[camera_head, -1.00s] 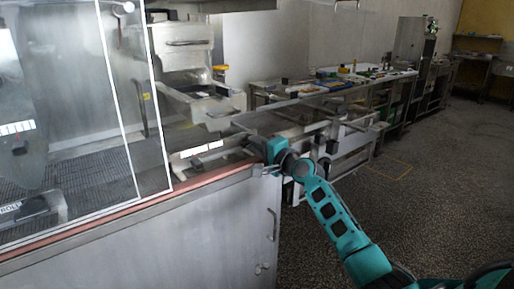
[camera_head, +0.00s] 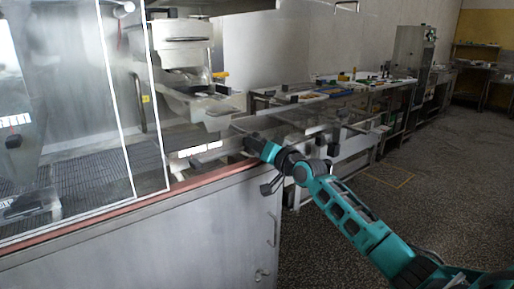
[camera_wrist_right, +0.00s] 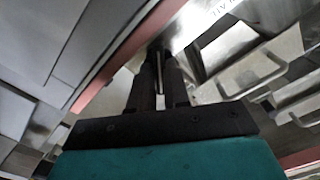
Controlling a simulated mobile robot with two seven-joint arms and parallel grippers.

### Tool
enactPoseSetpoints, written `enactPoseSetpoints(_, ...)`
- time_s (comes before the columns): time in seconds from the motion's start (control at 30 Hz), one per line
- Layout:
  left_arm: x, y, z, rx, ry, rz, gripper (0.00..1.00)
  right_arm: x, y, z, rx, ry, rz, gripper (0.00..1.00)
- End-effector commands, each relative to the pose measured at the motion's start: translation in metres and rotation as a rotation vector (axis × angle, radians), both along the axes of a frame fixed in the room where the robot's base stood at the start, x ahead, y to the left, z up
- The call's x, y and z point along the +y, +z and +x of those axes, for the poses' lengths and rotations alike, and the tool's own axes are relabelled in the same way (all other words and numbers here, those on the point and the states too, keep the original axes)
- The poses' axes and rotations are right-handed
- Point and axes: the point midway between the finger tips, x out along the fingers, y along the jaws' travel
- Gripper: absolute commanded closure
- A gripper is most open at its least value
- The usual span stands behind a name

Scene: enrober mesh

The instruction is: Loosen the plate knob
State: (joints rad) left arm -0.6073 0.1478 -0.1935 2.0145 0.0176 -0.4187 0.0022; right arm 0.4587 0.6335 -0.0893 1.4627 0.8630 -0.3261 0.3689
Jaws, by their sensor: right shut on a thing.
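My right gripper (camera_head: 247,138) reaches in from the right to the end of the enrober, just past the corner of its steel housing. In the right wrist view its two dark fingers (camera_wrist_right: 158,70) are close together, with a narrow gap between them. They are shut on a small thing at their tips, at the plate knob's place. The knob itself is hidden by the fingers and too small to make out. My left gripper is not in view.
The steel housing (camera_head: 150,240) with its reddish edge stands close on the left of my arm. A clear guard (camera_head: 85,100) covers the mesh belt (camera_head: 85,180). A long bench with trays (camera_head: 345,88) runs behind. The floor (camera_head: 440,190) at right is clear.

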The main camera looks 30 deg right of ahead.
Motion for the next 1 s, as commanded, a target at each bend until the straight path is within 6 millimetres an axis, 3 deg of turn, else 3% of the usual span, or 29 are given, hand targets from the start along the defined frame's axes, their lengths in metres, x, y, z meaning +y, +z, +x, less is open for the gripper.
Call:
enactPoseSetpoints(0.47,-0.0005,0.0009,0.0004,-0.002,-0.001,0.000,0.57,-0.0006,0.0004,0.0000,-0.012,-0.001,-0.160,1.00)
enactPoseSetpoints(1.0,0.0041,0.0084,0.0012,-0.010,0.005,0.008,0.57,-0.0011,0.0018,0.0000,-0.040,-0.002,-0.507,1.00)
